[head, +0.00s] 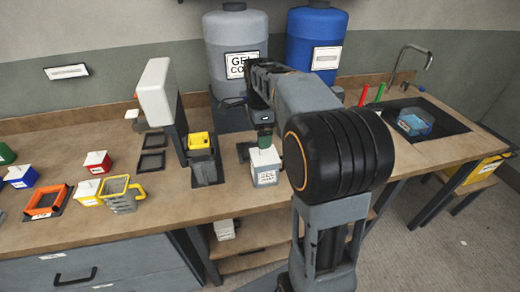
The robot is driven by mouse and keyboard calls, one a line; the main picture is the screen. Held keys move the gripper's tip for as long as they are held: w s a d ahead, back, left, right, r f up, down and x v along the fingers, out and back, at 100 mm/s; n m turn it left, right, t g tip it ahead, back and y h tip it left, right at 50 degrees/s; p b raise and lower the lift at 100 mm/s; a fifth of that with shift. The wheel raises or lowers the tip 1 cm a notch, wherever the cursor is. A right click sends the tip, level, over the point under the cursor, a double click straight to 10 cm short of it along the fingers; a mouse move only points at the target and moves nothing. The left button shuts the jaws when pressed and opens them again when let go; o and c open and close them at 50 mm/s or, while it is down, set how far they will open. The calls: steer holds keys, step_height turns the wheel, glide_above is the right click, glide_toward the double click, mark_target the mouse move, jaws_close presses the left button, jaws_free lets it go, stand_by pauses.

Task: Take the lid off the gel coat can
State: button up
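The gel coat can (265,177), a small white box-shaped can with a "GEL COAT" label, stands near the front edge of the bench. Its pale lid (262,157) sits on top, with a green part above it. My gripper (265,132) points down right over the lid, at the green part. The fingertips are small and dark here, so I cannot tell whether they are open or closed around it. My arm covers the bench to the right of the can.
A grey drum (236,42) labelled gel coat and a blue drum (317,35) stand behind. A sink (425,120) is right.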

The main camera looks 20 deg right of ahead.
mark_target(265, 153)
step_height(265, 153, down, 8)
steer(key=shift+f, duration=0.25)
stand_by(0.4)
steer(key=c, duration=0.6)
steer(key=shift+o, duration=0.2)
steer(key=shift+r, duration=0.25)
steer(key=shift+r+p, duration=2.05)
steer(key=shift+r, duration=0.25)
